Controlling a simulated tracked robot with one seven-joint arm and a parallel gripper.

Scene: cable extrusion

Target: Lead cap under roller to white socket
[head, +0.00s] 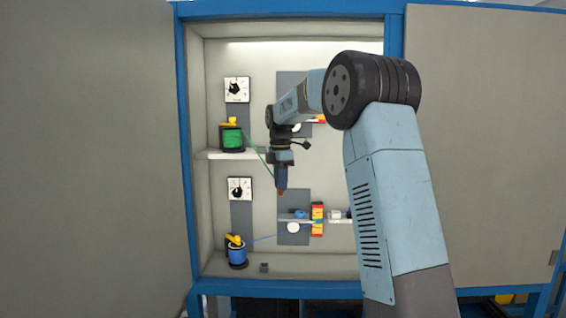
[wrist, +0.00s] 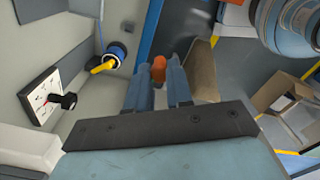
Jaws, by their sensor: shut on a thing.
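An orange-red cap (wrist: 158,68) is between the fingertips of my gripper (wrist: 158,80) in the wrist view. In the head view my gripper (head: 281,190) points down in front of the cabinet's back wall, with the cap's red showing at its tip. A green cable (head: 262,160) runs from the green spool (head: 232,138) down towards my gripper. A white round roller (head: 293,228) is on the lower grey panel, below and right of my gripper. A white part (head: 335,215), possibly a socket, is right of a yellow-red block (head: 317,219). My arm partly hides the upper roller (head: 294,127).
A blue spool (head: 237,254) stands at lower left, its blue cable (head: 265,239) running right towards the lower roller. A shelf (head: 215,155) carries the green spool. Two dial plates (head: 237,89) are on the wall. Blue cabinet posts (head: 183,130) and open doors bound the sides.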

